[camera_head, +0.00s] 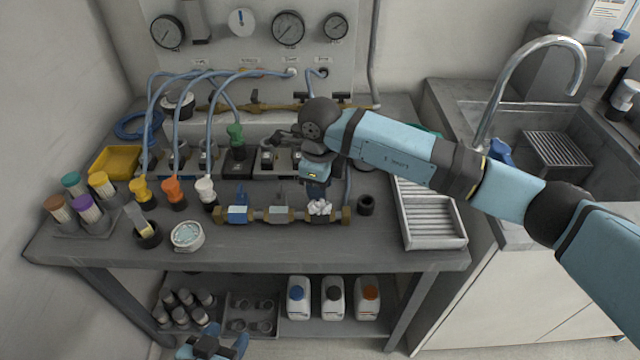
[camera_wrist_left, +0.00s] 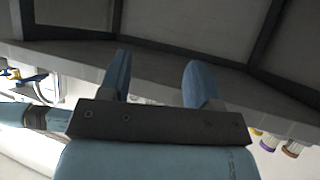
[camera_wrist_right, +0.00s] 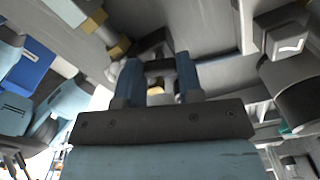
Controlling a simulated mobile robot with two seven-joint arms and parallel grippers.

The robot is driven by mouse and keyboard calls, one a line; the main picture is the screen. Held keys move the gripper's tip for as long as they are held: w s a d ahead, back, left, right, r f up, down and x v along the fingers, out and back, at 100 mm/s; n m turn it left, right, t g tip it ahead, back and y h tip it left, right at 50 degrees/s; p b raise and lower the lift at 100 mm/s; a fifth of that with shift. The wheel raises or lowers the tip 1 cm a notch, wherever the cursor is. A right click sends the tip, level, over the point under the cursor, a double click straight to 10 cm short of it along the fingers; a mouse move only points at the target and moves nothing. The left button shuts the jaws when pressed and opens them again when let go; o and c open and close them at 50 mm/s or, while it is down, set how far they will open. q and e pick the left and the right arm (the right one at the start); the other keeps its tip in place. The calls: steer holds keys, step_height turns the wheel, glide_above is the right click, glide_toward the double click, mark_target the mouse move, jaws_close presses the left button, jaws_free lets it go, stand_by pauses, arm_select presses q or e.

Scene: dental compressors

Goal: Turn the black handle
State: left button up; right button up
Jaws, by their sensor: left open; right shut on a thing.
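My right gripper (camera_head: 319,198) reaches down over the right end of a brass pipe (camera_head: 260,215) with several valves on the bench. In the right wrist view, its blue fingers (camera_wrist_right: 170,78) are closed around a dark piece (camera_wrist_right: 158,66), which looks like the black handle; the fingers hide most of it. A pale valve body (camera_head: 320,208) shows just below the fingertips. To its left on the pipe are a grey valve (camera_head: 281,214) and a blue-handled valve (camera_head: 238,214). My left gripper (camera_head: 213,343) is low in front of the bench, open and empty; its parted fingers show in the left wrist view (camera_wrist_left: 160,80).
Black pump blocks with blue hoses (camera_head: 175,125) stand behind the pipe. A black ring (camera_head: 366,204) and a grey ribbed tray (camera_head: 432,220) are to its right. A white round dish (camera_head: 187,235) and coloured-cap vials (camera_head: 75,205) are left. Bottles (camera_head: 333,298) stand on the lower shelf.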

steer(key=m, duration=0.3)
steer(key=shift+m, duration=0.4)
steer(key=m, duration=0.3)
steer(key=shift+m+p, duration=0.3)
steer(key=m, duration=0.2)
steer(key=shift+r+m, duration=0.1)
steer(key=shift+m, duration=0.2)
arm_select(q)
steer(key=shift+s+a+r+p, duration=0.1)
steer(key=shift+a+r+p, duration=0.05)
steer(key=shift+p, duration=0.4)
arm_select(e)
steer(key=shift+m, duration=2)
steer(key=o, duration=0.9)
steer(key=shift+o, duration=0.2)
arm_select(q)
steer(key=shift+p, duration=0.45)
arm_select(e)
step_height(320, 180, up, 14)
